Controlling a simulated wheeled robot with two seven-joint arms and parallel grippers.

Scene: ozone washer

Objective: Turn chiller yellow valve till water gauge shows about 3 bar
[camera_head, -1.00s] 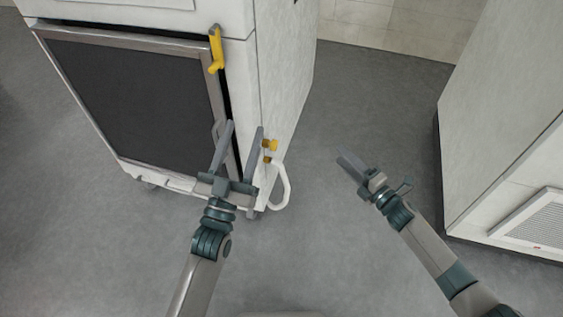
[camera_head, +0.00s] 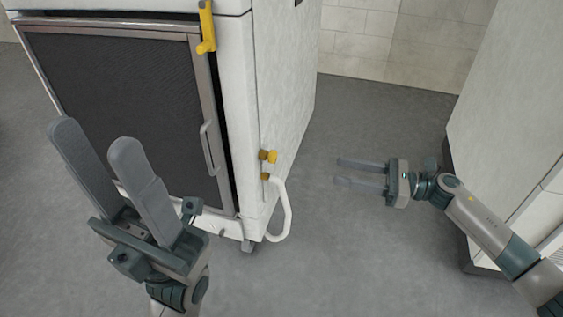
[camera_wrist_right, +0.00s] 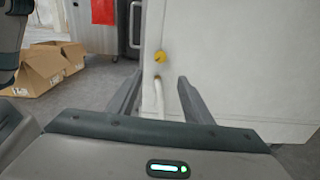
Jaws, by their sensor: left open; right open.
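The chiller (camera_head: 283,85) is a white cabinet with a dark front panel, left of centre in the head view. Its small yellow valve (camera_head: 271,157) sits low on the right side, above a white hose (camera_head: 287,215). The valve (camera_wrist_right: 160,57) also shows in the right wrist view, ahead of and between the fingers. My right gripper (camera_head: 338,172) is open and empty, to the right of the valve and apart from it, fingers pointing at it. My left gripper (camera_head: 96,135) is open and empty, close to the camera in front of the dark panel. I cannot make out a water gauge.
A yellow handle (camera_head: 206,30) hangs at the chiller's upper front corner. A large white cabinet (camera_head: 500,110) stands at the right. Grey floor (camera_head: 355,240) lies clear between them. Cardboard boxes (camera_wrist_right: 40,68) stand at the left in the right wrist view.

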